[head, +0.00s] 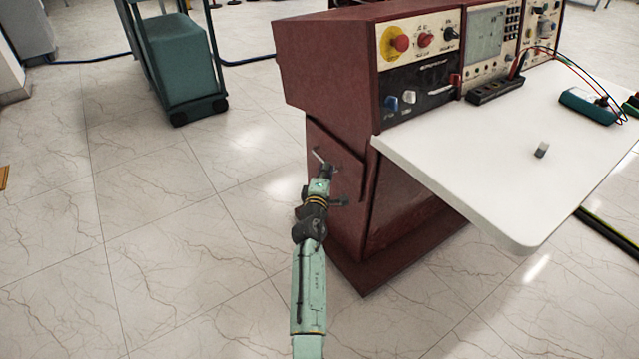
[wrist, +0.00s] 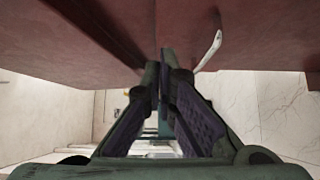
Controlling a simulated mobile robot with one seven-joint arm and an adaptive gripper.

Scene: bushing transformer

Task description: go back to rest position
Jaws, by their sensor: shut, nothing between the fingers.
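My gripper (head: 321,163) is at the side panel of the dark red console (head: 325,75), low on its left face. In the wrist view my gripper (wrist: 165,72) shows its two fingers brought together at the tips, with nothing between them. The red panel (wrist: 110,25) fills the top of that view, close to the fingertips. A pale curved handle (wrist: 208,52) sticks out from the panel just right of the fingertips. Whether the fingertips touch the panel or the handle I cannot tell. My arm reaches up from the bottom of the head view.
A white tabletop (head: 470,190) juts from the console to the right, with a small grey piece (head: 541,150) and a teal device (head: 590,105) on it. A green cart (head: 180,65) stands at the upper left. The tiled floor left of my arm is clear.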

